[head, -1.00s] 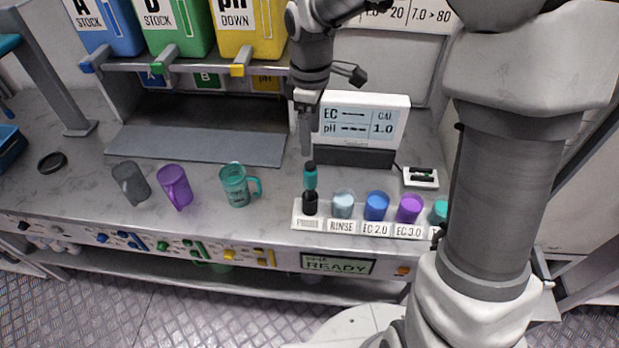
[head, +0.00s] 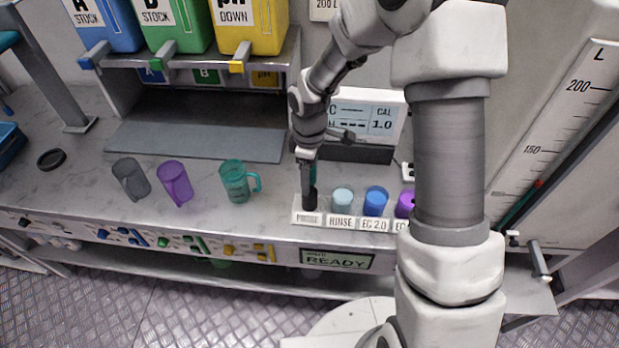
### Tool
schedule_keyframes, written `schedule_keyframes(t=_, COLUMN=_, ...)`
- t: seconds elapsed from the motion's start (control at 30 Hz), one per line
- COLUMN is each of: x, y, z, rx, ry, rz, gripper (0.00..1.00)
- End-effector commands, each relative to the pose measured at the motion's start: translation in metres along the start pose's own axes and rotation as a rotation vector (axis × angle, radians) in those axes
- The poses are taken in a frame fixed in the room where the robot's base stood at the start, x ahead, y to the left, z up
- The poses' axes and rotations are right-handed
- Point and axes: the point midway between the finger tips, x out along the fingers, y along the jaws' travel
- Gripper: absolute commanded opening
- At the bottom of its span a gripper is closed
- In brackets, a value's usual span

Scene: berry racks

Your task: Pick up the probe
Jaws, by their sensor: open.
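The probe (head: 313,174) stands upright in its slot at the left end of the labelled rack (head: 306,217). A strip of its teal upper part shows, with the black part (head: 310,201) below it. My gripper (head: 306,183) points down at the probe from above and partly covers it. The gripper is open. I cannot tell whether its fingers are around the probe or just in front of it.
Rinse (head: 342,201), blue (head: 376,201) and purple (head: 404,204) cups stand right of the probe. A teal mug (head: 236,181), a purple mug (head: 175,183) and a grey mug (head: 131,179) stand to the left. The meter display (head: 373,115) is behind my arm.

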Motion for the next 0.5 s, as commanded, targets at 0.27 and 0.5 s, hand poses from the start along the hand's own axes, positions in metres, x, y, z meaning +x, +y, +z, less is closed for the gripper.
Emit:
schedule_keyframes(t=0.27, x=0.0065, y=0.0002, z=0.0003, rx=0.0, ry=0.0, rz=0.001, gripper=0.77)
schedule_keyframes(t=0.5, x=0.0063, y=0.0002, z=0.0002, rx=0.0, ry=0.0, rz=0.001, gripper=0.41)
